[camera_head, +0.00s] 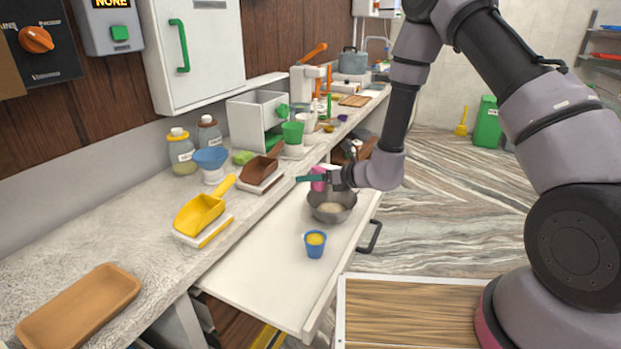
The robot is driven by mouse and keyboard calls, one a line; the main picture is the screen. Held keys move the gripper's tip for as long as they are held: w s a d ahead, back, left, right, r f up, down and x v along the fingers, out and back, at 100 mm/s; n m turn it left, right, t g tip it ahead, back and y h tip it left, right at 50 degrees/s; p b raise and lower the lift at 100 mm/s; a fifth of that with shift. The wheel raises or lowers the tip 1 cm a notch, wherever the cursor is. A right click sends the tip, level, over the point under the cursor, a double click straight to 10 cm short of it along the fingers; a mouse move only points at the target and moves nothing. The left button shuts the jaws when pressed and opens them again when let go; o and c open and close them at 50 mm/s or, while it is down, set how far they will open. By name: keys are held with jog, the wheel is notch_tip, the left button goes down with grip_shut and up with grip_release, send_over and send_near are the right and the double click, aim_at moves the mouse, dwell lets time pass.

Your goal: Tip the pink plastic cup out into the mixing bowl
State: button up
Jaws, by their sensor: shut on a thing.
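The pink plastic cup (318,180) is held in my gripper (322,179), beside and above the mixing bowl. The gripper's dark fingers are shut on it, and they hide part of the cup. The cup looks upright or nearly so; I cannot see inside it. The grey metal mixing bowl (345,216) stands on the white pulled-out board (264,262), with a pale heap in it.
A blue cup (315,250) with yellow contents stands on the board in front of the bowl. A yellow scoop (200,213), a brown scoop (259,168) and a green cup (292,133) are on the counter to the left. The board's front left is clear.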

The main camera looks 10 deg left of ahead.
jog(key=n, duration=0.1)
jog(key=w+n+t+h, duration=0.1)
jog(key=shift+d+f+n, duration=0.3)
jog(key=shift+f, duration=0.1)
jog(key=shift+r, duration=2.05)
